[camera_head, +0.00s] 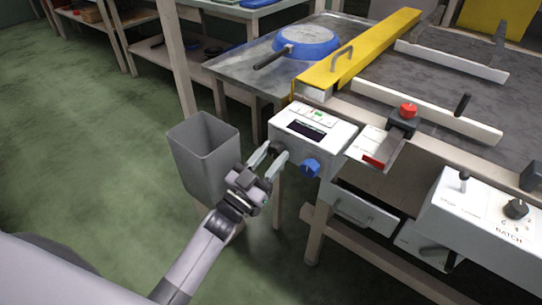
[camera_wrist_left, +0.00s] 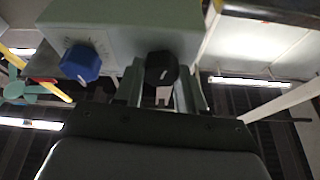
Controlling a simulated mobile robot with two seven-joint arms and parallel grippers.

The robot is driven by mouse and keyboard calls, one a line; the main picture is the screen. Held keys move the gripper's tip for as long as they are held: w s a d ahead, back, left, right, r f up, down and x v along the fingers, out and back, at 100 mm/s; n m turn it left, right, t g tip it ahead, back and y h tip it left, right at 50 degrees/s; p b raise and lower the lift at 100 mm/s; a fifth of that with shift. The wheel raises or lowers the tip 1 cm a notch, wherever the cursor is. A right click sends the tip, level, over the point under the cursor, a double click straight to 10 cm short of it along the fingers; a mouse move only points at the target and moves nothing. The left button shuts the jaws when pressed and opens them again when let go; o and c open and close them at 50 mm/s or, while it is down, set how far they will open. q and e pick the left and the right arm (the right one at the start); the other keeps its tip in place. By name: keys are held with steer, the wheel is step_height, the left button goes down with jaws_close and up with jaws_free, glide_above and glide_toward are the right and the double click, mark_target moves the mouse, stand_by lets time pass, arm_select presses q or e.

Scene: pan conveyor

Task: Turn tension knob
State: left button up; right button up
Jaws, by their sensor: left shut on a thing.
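A white control box (camera_head: 312,130) with a dark display stands at the near end of the conveyor. Its front face bears a blue knob (camera_head: 310,168) and, to the left, a black knob (camera_head: 277,146). My left gripper (camera_head: 268,157) is at that front face, shut on the black knob. In the left wrist view the black knob (camera_wrist_left: 162,68) sits between the two fingers, with a pale pointer line on it, and the blue knob (camera_wrist_left: 81,62) is to the left, apart from the fingers. I cannot read any label that names the tension knob. My right gripper is not in view.
A grey bin (camera_head: 203,158) stands left of the box, close to my left gripper. A yellow guard (camera_head: 355,52) with a handle, a blue pan (camera_head: 306,42) and a red-knobbed lever (camera_head: 408,110) are behind. A BATCH panel (camera_head: 490,215) is at right. Green floor lies open at left.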

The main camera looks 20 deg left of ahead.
arm_select(q)
steer(key=shift+a+m+h, duration=0.1)
steer(key=shift+m+h, duration=0.3)
steer(key=shift+m, duration=0.2)
steer(key=m+g+h, duration=0.1)
steer(key=m, duration=0.1)
steer(key=shift+m, duration=0.3)
steer(key=shift+a+m+g+h, duration=0.1)
steer(key=shift+m+g+h, duration=0.35)
steer(key=shift+m, duration=0.65)
steer(key=shift+m+g+h, duration=0.35)
steer(key=shift+m+h, duration=0.1)
steer(key=shift+m, duration=0.65)
steer(key=o, duration=1.1)
steer(key=shift+c, duration=0.2)
steer(key=v, duration=0.7)
steer(key=shift+p, duration=0.3)
